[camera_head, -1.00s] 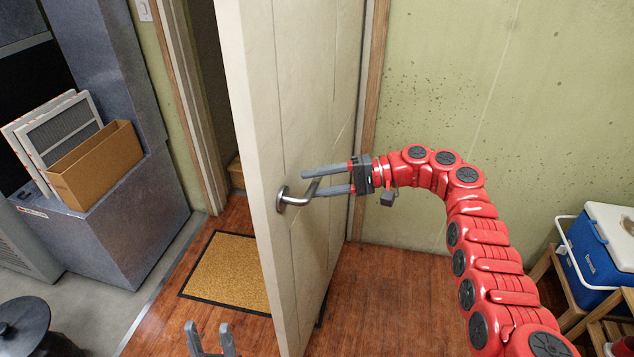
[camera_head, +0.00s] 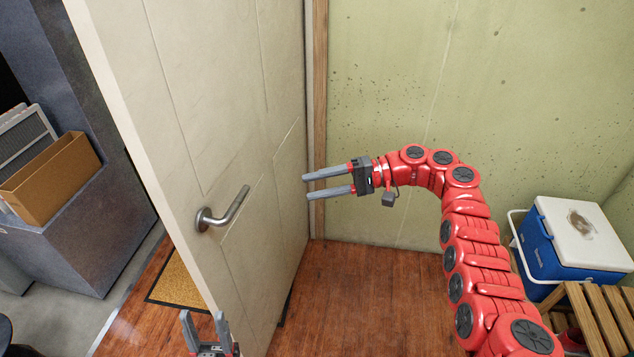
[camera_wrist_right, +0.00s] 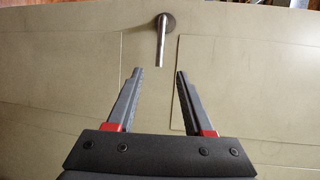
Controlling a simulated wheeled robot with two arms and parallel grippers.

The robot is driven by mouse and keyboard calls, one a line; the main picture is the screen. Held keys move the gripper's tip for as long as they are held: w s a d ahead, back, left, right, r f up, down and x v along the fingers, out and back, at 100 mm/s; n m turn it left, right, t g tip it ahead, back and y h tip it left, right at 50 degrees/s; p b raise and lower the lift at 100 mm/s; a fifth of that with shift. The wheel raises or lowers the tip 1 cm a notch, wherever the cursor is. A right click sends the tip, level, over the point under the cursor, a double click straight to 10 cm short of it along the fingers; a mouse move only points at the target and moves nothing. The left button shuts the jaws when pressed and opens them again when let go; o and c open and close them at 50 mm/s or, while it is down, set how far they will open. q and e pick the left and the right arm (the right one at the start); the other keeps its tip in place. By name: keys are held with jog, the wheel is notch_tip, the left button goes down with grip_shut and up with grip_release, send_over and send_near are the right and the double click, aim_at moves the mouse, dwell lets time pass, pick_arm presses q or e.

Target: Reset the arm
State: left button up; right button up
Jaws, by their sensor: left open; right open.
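My right arm (camera_head: 465,235) is red and curves up from the lower right, then bends left. Its right gripper (camera_head: 304,187) is open and empty, in the air to the right of the door handle. In the right wrist view the right gripper (camera_wrist_right: 160,75) has its fingers apart, with the metal handle (camera_wrist_right: 162,45) just beyond the fingertips and not between them. The cream door (camera_head: 200,110) stands open, and its lever handle (camera_head: 225,208) is clear of the gripper. My left gripper (camera_head: 202,316) shows at the bottom edge, open and empty.
A green wall (camera_head: 420,80) stands behind. A blue and white cooler (camera_head: 575,240) and a wooden slatted bench (camera_head: 590,315) are at the right. A doormat (camera_head: 178,283) and a grey furnace unit (camera_head: 75,235) are left of the door. The wooden floor (camera_head: 360,290) is clear.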

jog(key=shift+a, duration=0.3)
jog(key=shift+d, duration=0.1)
